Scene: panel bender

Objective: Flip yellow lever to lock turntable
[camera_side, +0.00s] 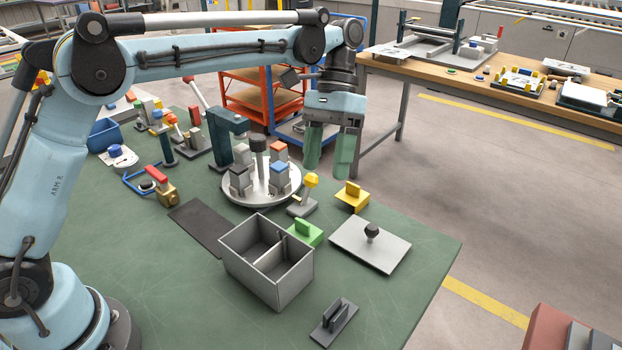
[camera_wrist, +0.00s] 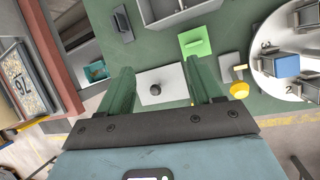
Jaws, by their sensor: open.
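The yellow lever (camera_side: 311,181) has a yellow knob on a short stem and a grey base, and stands beside the round turntable (camera_side: 230,196). In the wrist view the lever's knob (camera_wrist: 239,90) is right of my fingers, with the numbered turntable (camera_wrist: 265,72) further right. The turntable carries several grey blocks with coloured tops. In the side view my gripper (camera_side: 328,168) hangs above and right of the lever, its two green fingers apart and empty. The open fingers also show in the wrist view (camera_wrist: 160,75), clear of the lever.
A yellow block (camera_side: 352,198), a green block (camera_side: 306,234) and a light plate with a black knob (camera_side: 368,258) are near the lever. A grey two-part bin (camera_side: 250,275) stands in front. A dark teal post (camera_side: 222,135) rises behind the turntable.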

